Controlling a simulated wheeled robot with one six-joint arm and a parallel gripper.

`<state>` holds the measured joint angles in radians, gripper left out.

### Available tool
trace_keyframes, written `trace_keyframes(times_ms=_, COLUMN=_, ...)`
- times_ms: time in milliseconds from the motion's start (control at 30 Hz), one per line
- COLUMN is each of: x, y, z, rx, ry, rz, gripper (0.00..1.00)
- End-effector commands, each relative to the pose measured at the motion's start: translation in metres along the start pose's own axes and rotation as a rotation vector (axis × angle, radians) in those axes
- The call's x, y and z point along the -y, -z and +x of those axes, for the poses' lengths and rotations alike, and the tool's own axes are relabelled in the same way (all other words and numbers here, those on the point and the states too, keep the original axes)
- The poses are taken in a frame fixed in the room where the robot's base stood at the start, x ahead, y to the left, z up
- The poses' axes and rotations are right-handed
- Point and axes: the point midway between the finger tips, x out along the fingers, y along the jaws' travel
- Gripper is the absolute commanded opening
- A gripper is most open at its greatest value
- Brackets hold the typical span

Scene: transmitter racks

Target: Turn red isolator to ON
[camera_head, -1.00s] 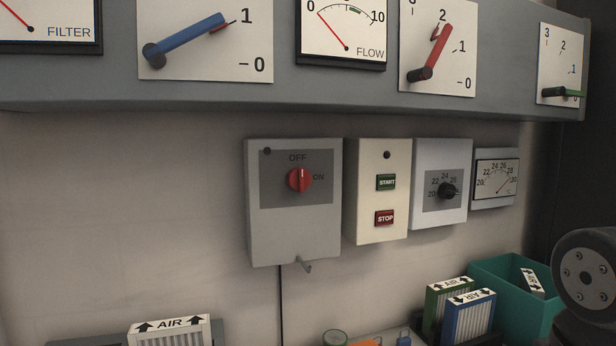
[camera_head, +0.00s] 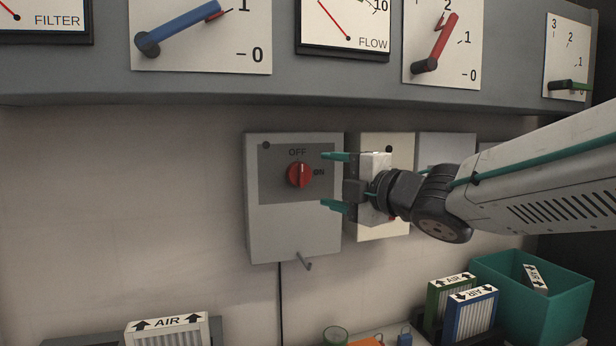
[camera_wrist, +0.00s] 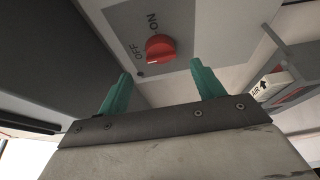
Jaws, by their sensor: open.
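The red isolator knob (camera_head: 299,174) is on a grey box on the wall, with OFF printed above it and ON to its right. Its white mark points up at OFF. My gripper (camera_head: 328,181) is open, its two green fingers one above the other, just right of the knob in the head view and apart from it. In the wrist view the knob (camera_wrist: 160,48) lies beyond the fingertips (camera_wrist: 160,70), roughly between them, with nothing held.
The cream START/STOP box (camera_head: 398,150) and a grey dial box (camera_head: 446,146) stand to the right, partly hidden by my arm. A shelf with levers and gauges (camera_head: 290,88) overhangs above. A teal crate (camera_head: 545,310) and AIR filters (camera_head: 470,312) sit below right.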

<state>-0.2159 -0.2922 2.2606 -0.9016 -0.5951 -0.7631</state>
Motion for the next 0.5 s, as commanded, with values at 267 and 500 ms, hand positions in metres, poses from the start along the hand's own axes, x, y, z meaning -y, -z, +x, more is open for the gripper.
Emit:
trace_keyframes(times_ms=267, x=0.001, y=0.002, z=0.043, rx=-0.006, ry=0.001, rz=0.000, gripper=0.67)
trace_keyframes(times_ms=500, x=0.001, y=0.001, z=0.070, rx=-0.003, ry=0.001, rz=0.001, gripper=0.67)
